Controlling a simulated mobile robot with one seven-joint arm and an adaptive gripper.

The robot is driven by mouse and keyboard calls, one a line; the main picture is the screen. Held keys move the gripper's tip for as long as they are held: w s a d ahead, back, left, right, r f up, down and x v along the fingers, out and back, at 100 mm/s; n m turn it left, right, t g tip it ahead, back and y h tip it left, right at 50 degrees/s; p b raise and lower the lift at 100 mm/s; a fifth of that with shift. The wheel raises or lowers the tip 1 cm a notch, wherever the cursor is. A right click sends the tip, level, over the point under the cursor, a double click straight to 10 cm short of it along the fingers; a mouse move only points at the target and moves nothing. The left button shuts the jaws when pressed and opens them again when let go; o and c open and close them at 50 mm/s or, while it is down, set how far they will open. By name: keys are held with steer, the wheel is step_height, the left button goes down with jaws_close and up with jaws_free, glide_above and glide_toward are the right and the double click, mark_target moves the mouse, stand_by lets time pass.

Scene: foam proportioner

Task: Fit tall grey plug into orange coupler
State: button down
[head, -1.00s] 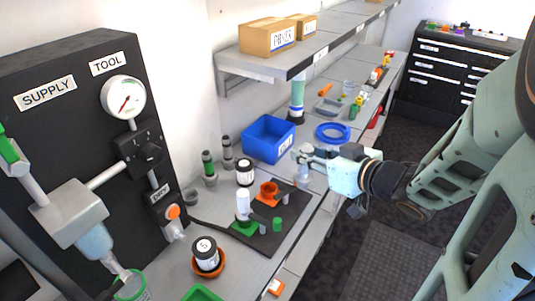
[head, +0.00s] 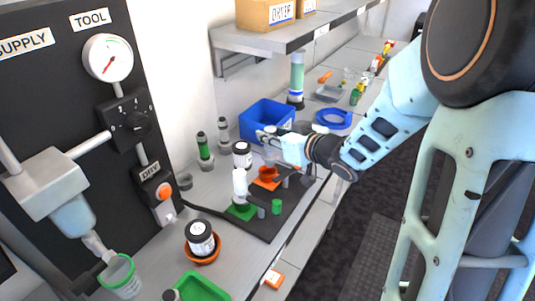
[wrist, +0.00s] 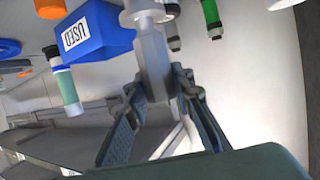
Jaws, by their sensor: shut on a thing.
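The orange coupler (head: 266,173) stands on the dark mat in the head view, in front of the blue bin. My gripper (head: 266,142) is above and behind it in that view, near the bin's front. In the wrist view my gripper (wrist: 157,92) is shut on the tall grey plug (wrist: 152,58), which has a pale round flange at its far end. The fingers grip it on both sides. In the head view the plug is mostly lost against my gripper and the bench, so I cannot tell its exact height over the coupler.
The blue bin (head: 262,112) stands close to my gripper. A white-topped bottle in a green base (head: 242,212) and a small green cylinder (head: 277,207) stand on the mat (head: 262,228). A black-and-white jar (head: 242,148) is left of the coupler. The shelf (head: 270,37) overhangs behind.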

mark_target(273, 147)
steer(key=shift+w+a+f+b, duration=0.25)
steer(key=shift+f+b, duration=0.1)
steer(key=shift+f, duration=0.15)
steer(key=f+b, duration=0.3)
steer(key=shift+w+a+f, duration=0.1)
steer(key=shift+w+f, duration=0.05)
steer(key=shift+w, duration=0.05)
steer(key=shift+f+b, duration=0.15)
steer(key=shift+b, duration=0.2)
steer(key=c, duration=1.7)
jaws_free()
